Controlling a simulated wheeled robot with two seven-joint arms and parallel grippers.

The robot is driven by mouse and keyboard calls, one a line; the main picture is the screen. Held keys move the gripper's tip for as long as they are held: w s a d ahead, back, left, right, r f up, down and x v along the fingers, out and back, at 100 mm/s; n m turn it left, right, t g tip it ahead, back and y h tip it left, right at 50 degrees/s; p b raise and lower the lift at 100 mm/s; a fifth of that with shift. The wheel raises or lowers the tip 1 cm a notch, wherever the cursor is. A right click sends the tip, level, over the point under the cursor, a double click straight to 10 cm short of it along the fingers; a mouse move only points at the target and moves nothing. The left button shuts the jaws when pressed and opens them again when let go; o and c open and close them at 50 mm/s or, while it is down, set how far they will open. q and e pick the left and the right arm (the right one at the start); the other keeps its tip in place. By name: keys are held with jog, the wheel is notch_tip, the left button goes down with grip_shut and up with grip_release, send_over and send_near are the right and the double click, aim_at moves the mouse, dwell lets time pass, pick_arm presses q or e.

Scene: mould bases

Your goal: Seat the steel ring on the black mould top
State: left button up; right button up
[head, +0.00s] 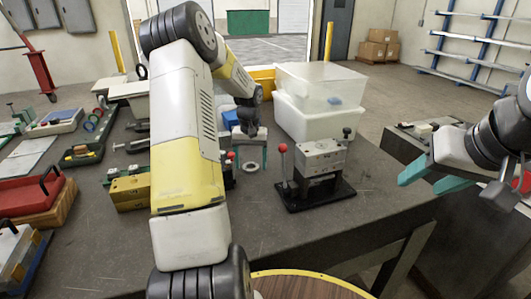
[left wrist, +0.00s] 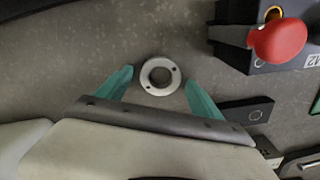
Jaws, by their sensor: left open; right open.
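The steel ring (head: 251,171) lies flat on the dark table. In the left wrist view the ring (left wrist: 145,77) has a wide centre hole and small holes in its face. My left gripper (left wrist: 160,84) is open, with one teal finger on each side of the ring and apparent gaps to it. It also shows in the head view (head: 251,166). A black block with a red knob (left wrist: 243,52), probably the black mould top, sits up and right of the ring; in the head view it is mostly hidden behind my left arm. My right gripper (head: 430,178) is open and empty.
A steel mould block (head: 320,157) on a black base (head: 325,198), with a red-knobbed lever, stands right of the ring. Translucent bins (head: 318,90) stand behind. Tools and a red tray (head: 25,192) fill the table's left. The table's front right is clear.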

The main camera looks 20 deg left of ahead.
pick_arm(q)
grip_shut()
jog(key=shift+r, duration=0.2)
jog(key=shift+r, duration=0.8)
